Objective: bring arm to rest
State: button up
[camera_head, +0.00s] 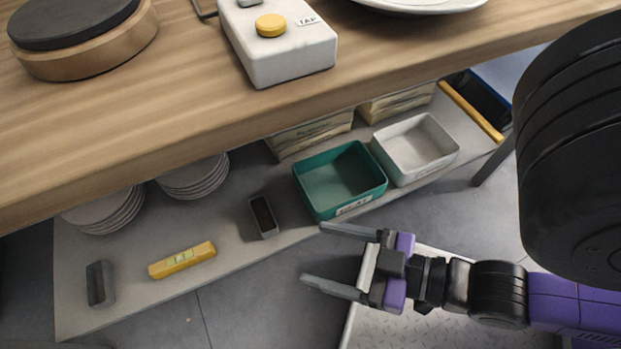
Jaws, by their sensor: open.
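My gripper (325,258) is at the lower middle of the head view, at the end of my purple and black arm. Its two grey fingers point left and are spread apart, with nothing between them. It is in front of the lower shelf, near the shelf's front edge and the teal bin. No object is held.
A wooden tabletop (190,105) overhangs a grey lower shelf (225,235). The shelf holds a teal bin (312,199), a white bin (418,150), stacked plates (195,178) and a yellow level (182,260). A white box with a yellow button (271,25) stands on top.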

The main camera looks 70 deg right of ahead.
notch_tip(320, 180, up, 30)
jog(key=p, duration=2.9)
jog(key=shift+f, duration=0.2)
